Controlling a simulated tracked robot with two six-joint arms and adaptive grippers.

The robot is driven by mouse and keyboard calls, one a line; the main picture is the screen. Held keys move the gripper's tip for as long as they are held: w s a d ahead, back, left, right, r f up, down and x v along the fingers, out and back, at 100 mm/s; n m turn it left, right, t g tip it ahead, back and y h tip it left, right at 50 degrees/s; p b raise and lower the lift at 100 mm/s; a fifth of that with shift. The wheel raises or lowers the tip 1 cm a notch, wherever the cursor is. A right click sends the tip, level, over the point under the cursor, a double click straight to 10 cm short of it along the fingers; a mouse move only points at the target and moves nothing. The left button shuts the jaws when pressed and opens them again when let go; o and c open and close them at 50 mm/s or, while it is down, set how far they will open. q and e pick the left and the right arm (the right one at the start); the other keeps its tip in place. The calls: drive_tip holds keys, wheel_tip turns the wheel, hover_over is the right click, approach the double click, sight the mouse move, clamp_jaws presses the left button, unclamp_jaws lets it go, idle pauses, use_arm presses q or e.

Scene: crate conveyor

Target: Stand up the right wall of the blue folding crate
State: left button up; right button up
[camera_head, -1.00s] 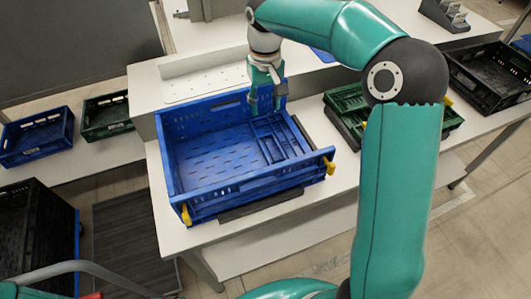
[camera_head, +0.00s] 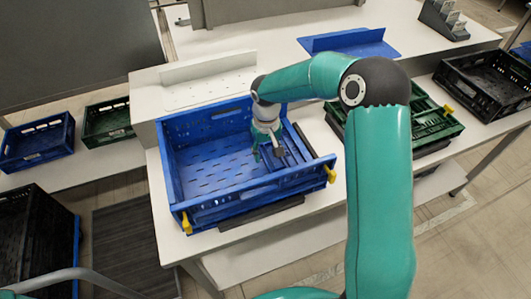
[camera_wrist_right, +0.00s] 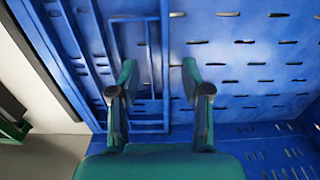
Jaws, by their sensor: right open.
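The blue folding crate (camera_head: 250,205) stands on the white table, with its left, back and front walls upright. Its right wall (camera_head: 297,150) lies folded inward over the floor on the right side. My right gripper (camera_head: 267,155) is inside the crate, low over this folded wall, pointing down. In the right wrist view the gripper (camera_wrist_right: 160,75) is open, with nothing between its fingers. The ribbed folded wall (camera_wrist_right: 104,40) lies below and left of them, the slotted floor to the right. I cannot tell whether the fingertips touch the wall. My left gripper is out of view.
Yellow clips (camera_head: 331,174) sit at the crate's front corners. Green crates (camera_head: 432,122) stand to its right and a black crate (camera_head: 490,78) farther right. The crate's left floor area is empty.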

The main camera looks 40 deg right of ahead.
drive_tip(key=shift+f, duration=0.55)
clamp_jaws()
drive_tip(key=shift+a, duration=0.1)
drive_tip(key=shift+r, duration=0.15)
